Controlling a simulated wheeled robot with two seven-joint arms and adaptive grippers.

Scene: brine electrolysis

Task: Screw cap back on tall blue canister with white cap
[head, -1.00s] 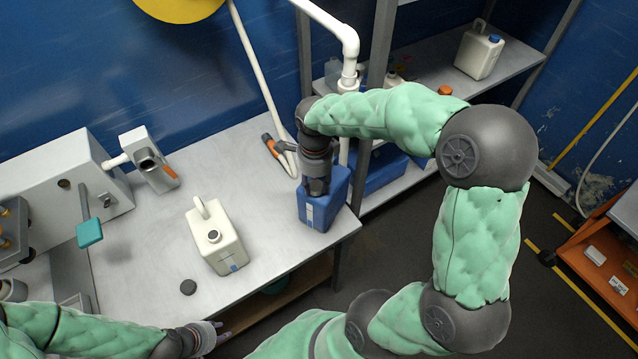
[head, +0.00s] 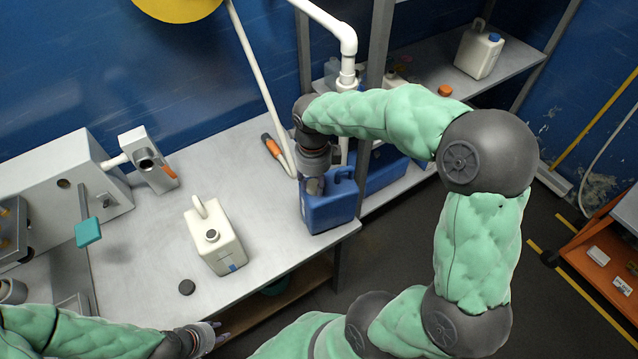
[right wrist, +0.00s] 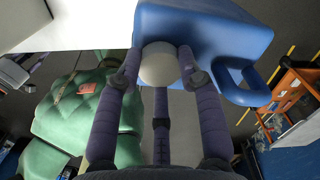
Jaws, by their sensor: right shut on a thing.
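The tall blue canister (head: 330,208) stands upright near the right corner of the grey bench, its handle to the right of my gripper. My right gripper (head: 315,184) points down on its top from above. In the right wrist view, the gripper's fingers (right wrist: 160,75) close around the round white cap (right wrist: 158,62), which sits against the top of the blue canister (right wrist: 205,30). The gripper hides the cap in the head view. My left gripper (head: 212,333) is low at the bench's front edge, away from the canister; its finger opening is unclear.
A cream jug (head: 222,248) stands left of the blue canister, with a dark round lid (head: 186,287) on the bench near it. An orange-handled tool (head: 271,146) and a white pipe (head: 349,60) are behind. Bare bench (head: 130,250) lies left of the jug.

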